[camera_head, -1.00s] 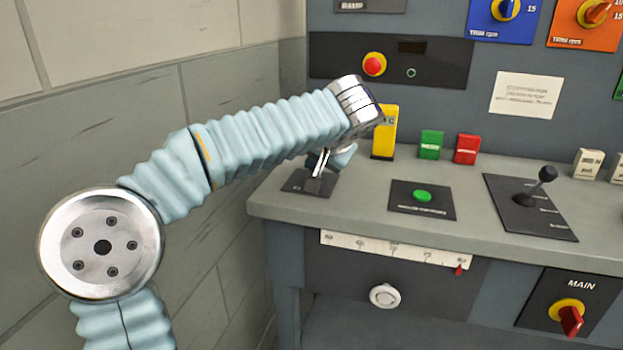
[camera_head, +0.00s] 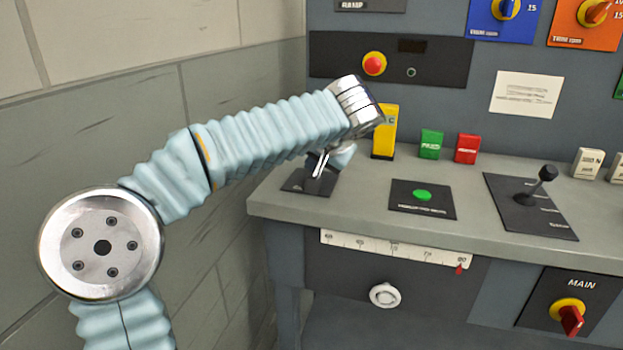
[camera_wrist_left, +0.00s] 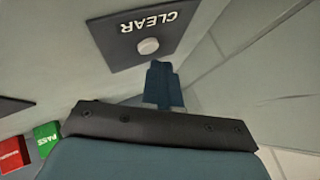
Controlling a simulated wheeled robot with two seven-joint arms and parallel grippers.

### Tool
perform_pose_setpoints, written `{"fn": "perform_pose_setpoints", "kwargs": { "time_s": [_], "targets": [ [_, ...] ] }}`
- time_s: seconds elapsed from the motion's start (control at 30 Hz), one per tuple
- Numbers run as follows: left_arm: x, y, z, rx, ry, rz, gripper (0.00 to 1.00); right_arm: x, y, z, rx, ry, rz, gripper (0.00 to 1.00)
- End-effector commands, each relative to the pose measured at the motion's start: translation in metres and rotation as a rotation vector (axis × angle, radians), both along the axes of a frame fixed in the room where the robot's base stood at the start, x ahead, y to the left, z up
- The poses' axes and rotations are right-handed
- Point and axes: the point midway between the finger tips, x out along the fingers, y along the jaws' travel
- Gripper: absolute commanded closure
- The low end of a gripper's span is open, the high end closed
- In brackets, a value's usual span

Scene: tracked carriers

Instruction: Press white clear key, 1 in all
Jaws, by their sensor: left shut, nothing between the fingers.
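The white clear key (camera_wrist_left: 148,46) is a small round button on a dark plate (camera_wrist_left: 125,55) lettered CLEAR, seen in the left wrist view. In the head view the same dark plate (camera_head: 296,183) lies at the left end of the bench, and my gripper hides the key. My left gripper (camera_wrist_left: 161,66) is shut and empty. Its fingertips show just beside the key in the wrist view; whether they touch the plate cannot be told. In the head view the left gripper (camera_head: 317,166) stands above the plate. My right gripper is not in view.
A yellow block (camera_head: 385,135), a green PASS block (camera_head: 431,144) and a red block (camera_head: 467,149) stand at the back of the bench (camera_head: 365,222). A green button (camera_head: 422,195) and a black lever (camera_head: 540,182) are to the right. A wall (camera_head: 110,130) is close on the left.

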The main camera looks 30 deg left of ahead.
Motion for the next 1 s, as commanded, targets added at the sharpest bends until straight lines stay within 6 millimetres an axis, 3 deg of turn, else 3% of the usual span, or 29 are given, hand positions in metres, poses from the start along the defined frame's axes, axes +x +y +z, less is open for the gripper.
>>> {"fn": "perform_pose_setpoints", "kwargs": {
  "time_s": [1.0],
  "targets": [
    [-0.0002, -0.0001, -0.012, 0.0, 0.0, 0.0, 1.0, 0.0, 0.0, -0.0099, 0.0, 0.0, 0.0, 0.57]
  ]
}}
